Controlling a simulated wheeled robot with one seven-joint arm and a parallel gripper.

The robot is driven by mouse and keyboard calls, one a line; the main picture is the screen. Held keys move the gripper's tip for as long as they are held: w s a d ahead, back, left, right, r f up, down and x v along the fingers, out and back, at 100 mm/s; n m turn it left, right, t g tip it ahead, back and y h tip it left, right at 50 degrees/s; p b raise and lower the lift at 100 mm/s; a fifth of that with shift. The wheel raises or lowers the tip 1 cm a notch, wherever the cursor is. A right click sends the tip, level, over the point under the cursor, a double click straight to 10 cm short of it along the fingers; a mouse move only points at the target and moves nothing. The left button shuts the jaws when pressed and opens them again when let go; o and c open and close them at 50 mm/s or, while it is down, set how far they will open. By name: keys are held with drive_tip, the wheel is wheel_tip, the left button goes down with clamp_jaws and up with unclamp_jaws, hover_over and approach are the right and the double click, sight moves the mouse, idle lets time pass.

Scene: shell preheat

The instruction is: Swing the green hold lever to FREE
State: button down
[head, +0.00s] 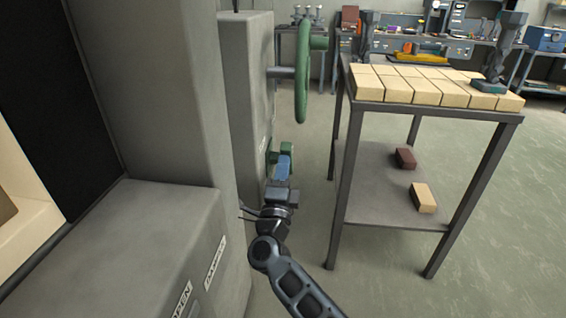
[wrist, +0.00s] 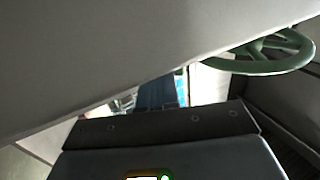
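A small green part (head: 273,153), which looks like the hold lever, sits low on the side of the grey cabinet (head: 248,95). It is partly hidden by my gripper, and its setting cannot be read. My gripper (head: 284,163) is right at this green part in the head view, with a blue piece at its tip. I cannot tell whether it touches the lever or has its fingers around it. In the wrist view the lever cannot be made out; a blue piece (wrist: 156,94) shows past the dark gripper body.
A green handwheel (head: 302,75) stands out above the lever and shows in the wrist view (wrist: 265,66). A grey surface fills the wrist view's upper left. A metal table (head: 375,107) with pale bricks stands to the right. Open floor lies between it and the cabinet.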

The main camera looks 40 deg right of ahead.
sight(284, 151)
drive_tip(key=r+y+p, duration=0.1)
drive_tip(key=p, duration=0.3)
drive_tip(key=r+g+p, duration=0.1)
drive_tip(key=p, duration=0.3)
drive_tip(key=w+d+r+g+y+p, duration=0.1)
drive_tip(key=p, duration=0.3)
drive_tip(key=shift+y+p, duration=0.3)
drive_tip(key=shift+w+d+r+p, duration=0.25)
drive_tip(key=shift+d+r+p, duration=0.1)
drive_tip(key=shift+d, duration=0.1)
drive_tip(key=shift+w+d, duration=0.15)
drive_tip(key=r+v, duration=0.1)
drive_tip(key=v, duration=0.6)
drive_tip(key=shift+a+f, duration=0.2)
drive_tip(key=shift+f, duration=0.3)
drive_tip(key=shift+s+d, duration=0.1)
drive_tip(key=shift+s, duration=0.15)
